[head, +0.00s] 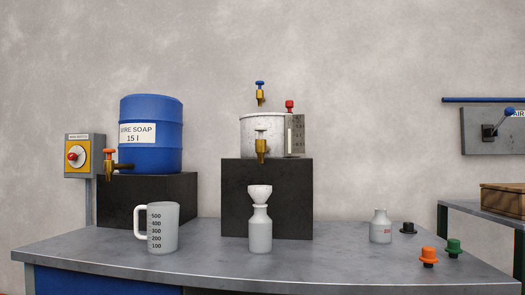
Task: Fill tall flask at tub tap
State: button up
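A pale flask (260,236), the taller of two on the bench, stands upright in front of a dark block, with a white funnel (260,192) in its neck. The white tub (281,124) sits on the block. The tub's brass tap (262,152) points down above the funnel with a clear gap between them. No flow shows from it. The flask's fill level cannot be told. My gripper is not in view.
A graduated jug (162,236) stands at left before the blue soap barrel (157,108), whose tap overhangs the bench. Black (408,228), orange (428,254) and green (454,246) stoppers lie at right. A blue-handled tap (260,95) is above the tub. The bench (320,266) is clear in front.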

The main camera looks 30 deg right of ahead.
aim_at(260, 129)
jog(key=u, duration=1.8)
jog(key=k, duration=1.05)
jog(key=z, duration=1.2)
jog(key=i, duration=0.5)
